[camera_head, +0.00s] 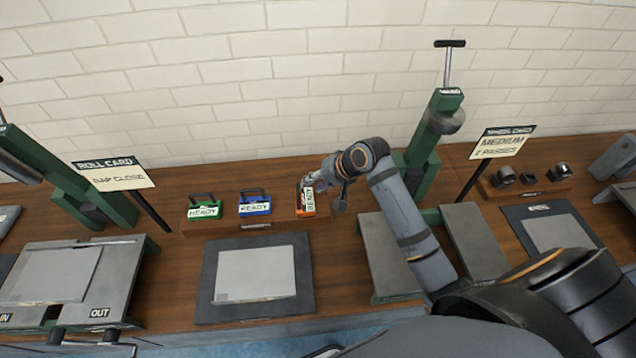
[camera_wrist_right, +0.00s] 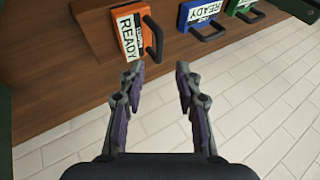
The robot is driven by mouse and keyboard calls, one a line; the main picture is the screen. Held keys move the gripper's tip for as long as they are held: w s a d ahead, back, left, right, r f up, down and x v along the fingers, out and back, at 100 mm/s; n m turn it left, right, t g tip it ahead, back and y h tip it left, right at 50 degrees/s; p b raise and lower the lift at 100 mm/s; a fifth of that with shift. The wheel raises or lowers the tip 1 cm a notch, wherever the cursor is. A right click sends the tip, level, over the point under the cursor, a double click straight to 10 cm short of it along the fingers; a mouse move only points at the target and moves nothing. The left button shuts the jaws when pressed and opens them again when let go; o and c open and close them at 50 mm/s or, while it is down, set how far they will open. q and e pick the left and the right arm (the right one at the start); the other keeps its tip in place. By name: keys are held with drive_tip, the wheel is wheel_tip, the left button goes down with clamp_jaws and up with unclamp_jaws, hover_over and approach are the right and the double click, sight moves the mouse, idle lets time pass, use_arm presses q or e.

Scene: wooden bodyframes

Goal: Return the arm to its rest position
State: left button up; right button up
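My right arm reaches in from the lower right in the head view, with its gripper (camera_head: 322,180) beside the orange block (camera_head: 304,203) on the wooden rack. The right wrist view shows the two fingers of this gripper (camera_wrist_right: 157,80) spread apart with nothing between them. The orange block (camera_wrist_right: 128,33), with a READY label and dark handle, sits on the rack just beyond the fingertips, apart from them. In the head view the gripper partly hides that block. My left gripper is not in view.
Green (camera_head: 203,208) and blue (camera_head: 254,205) READY blocks share the rack (camera_head: 215,229). A dark-framed grey pad (camera_head: 208,300) lies in front. A green press (camera_head: 424,150) stands close behind my right arm. Sign cards (camera_head: 115,172) (camera_head: 502,143) stand on both sides.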

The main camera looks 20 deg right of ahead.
drive_tip(key=shift+v, duration=0.95)
